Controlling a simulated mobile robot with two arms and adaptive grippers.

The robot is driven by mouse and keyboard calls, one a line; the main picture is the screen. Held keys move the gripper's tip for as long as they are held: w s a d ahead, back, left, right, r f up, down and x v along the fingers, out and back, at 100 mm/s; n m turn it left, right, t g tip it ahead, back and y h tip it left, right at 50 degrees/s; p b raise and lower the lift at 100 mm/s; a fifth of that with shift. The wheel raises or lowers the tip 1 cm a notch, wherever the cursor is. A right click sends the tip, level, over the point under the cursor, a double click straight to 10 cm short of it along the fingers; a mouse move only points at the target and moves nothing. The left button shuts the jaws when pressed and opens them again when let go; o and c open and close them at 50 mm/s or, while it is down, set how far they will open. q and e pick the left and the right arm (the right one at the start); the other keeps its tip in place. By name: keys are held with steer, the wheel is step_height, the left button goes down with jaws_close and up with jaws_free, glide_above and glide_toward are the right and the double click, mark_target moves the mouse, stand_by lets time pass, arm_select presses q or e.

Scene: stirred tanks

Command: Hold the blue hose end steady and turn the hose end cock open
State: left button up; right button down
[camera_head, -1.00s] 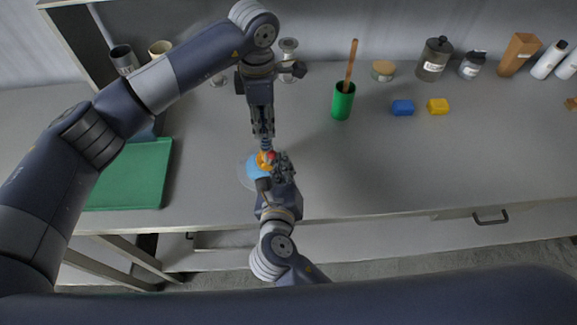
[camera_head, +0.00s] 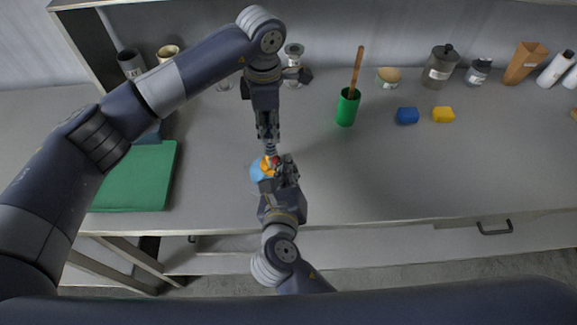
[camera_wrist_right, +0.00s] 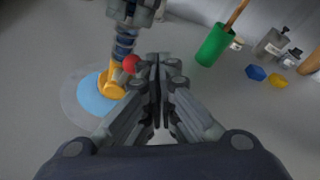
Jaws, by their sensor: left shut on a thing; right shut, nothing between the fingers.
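My left gripper (camera_head: 269,137) is shut on the blue hose end (camera_wrist_right: 124,42), a dark blue ribbed piece, and holds it from above. Below the ribs is the orange cock body (camera_wrist_right: 113,82), with a red ball (camera_wrist_right: 132,64) on its right side in the right wrist view. A light blue disc (camera_wrist_right: 93,99) within a clear round rim lies beneath the cock. My right gripper (camera_head: 286,168) is shut and empty, its fingers close to the red ball; I cannot tell whether they touch it. In the right wrist view its fingers (camera_wrist_right: 157,68) are together, right of the ball.
A green cup (camera_head: 347,107) with a wooden handle stands to the right. A blue block (camera_head: 407,116) and a yellow block (camera_head: 443,115) lie farther right. A green mat (camera_head: 135,178) lies at left. Jars and bottles line the back. The right front table is clear.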

mark_target(276, 164)
steer(key=s+a, duration=0.3)
steer(key=s, duration=0.6)
steer(key=shift+s+r, duration=0.15)
steer(key=shift+r, duration=0.3)
steer(key=shift+a, duration=0.1)
steer(key=c, duration=1.7)
jaws_free()
steer(key=shift+o, duration=0.3)
steer(key=shift+f, duration=0.1)
steer(key=w+f+m+t, duration=0.1)
steer(key=w+m, duration=0.1)
steer(key=w, duration=0.2)
steer(key=w+f+m+t+y, duration=0.1)
steer(key=w+m, duration=0.1)
steer(key=w, duration=0.2)
steer(key=w+m+t+y, duration=0.1)
steer(key=w+m, duration=0.1)
steer(key=w, duration=0.2)
steer(key=shift+w+f+t, duration=0.35)
steer(key=shift+f+t, duration=0.05)
steer(key=shift+c, duration=0.3)
